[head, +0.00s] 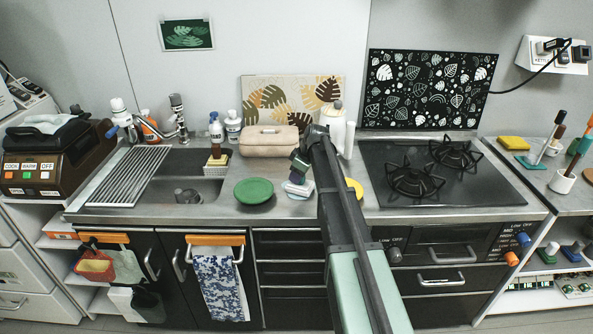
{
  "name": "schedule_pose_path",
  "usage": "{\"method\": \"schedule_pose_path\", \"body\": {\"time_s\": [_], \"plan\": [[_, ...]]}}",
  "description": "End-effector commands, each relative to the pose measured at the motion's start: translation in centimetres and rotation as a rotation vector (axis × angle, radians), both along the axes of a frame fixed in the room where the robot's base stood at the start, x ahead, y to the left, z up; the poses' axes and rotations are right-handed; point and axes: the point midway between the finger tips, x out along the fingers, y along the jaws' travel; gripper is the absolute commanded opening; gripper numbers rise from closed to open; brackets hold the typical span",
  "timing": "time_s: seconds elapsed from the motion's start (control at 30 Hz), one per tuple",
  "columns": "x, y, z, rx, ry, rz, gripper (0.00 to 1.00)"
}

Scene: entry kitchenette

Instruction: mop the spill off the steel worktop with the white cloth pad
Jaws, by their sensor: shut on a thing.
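My gripper (298,175) is over the steel worktop (222,212), between a green plate and my own arm. It is shut on the white cloth pad (298,190), which shows just below the fingers, low over the worktop. I cannot tell whether the pad touches the steel. I cannot make out the spill; my gripper and arm hide part of the worktop there.
The green plate (254,191) lies left of the pad. A beige bread bin (268,141) and a white pitcher (335,123) stand behind. A yellow item (354,188) shows right of my arm. The sink (190,187) is left, the gas hob (440,185) right.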

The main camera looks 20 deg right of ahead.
Motion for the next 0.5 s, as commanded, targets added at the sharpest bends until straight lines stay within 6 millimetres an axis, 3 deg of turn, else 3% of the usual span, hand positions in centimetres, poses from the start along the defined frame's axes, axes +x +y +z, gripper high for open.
{"method": "schedule_pose_path", "body": {"time_s": [0.23,0.5], "plan": [[-2.3,0.6,0.0,-0.006,0.006,-0.004,0.0],[0.5,-0.8,-0.1,-0.007,0.007,-0.008,0.0]]}}
